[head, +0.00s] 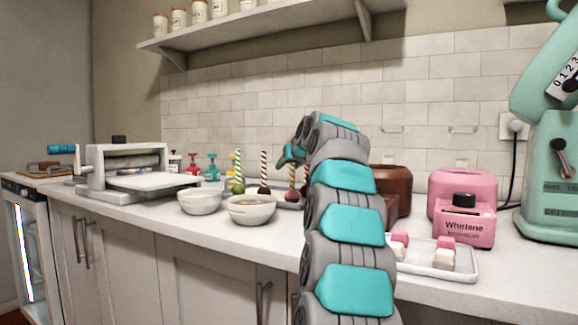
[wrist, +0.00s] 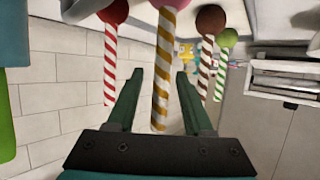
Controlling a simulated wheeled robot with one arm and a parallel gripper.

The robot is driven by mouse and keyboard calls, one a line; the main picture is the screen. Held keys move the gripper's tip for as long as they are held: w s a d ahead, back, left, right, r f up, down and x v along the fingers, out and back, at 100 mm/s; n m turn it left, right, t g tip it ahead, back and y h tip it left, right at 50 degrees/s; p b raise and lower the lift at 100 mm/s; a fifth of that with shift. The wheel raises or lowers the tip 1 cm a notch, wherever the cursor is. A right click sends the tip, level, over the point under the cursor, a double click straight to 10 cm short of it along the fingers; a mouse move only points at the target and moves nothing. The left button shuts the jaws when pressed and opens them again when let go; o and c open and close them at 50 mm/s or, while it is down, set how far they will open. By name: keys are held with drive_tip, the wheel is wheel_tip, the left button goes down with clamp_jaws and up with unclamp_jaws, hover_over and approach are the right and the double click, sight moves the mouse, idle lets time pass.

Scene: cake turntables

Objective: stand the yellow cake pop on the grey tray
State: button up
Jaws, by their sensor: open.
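Several cake pops stand ball-down with striped sticks up. In the wrist view, the gold-and-white stick (wrist: 163,70) has a pink ball (wrist: 170,4) and shows between the open fingers of my gripper (wrist: 160,80); the fingers do not close on it. Around it are a red pop (wrist: 112,12), a brown pop (wrist: 211,18) and a green pop (wrist: 227,38). I cannot make out a clearly yellow ball. In the head view, my gripper (head: 288,155) is above the pops, partly hidden by my arm.
Two bowls (head: 198,203) (head: 251,216) stand in front of the pops. A dough sheeter (head: 135,165) is at left.

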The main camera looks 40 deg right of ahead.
drive_tip(key=v, duration=0.7)
drive_tip(key=shift+s+r+b, duration=0.2)
drive_tip(key=shift+s+b, duration=0.1)
drive_tip(key=shift+s, duration=0.05)
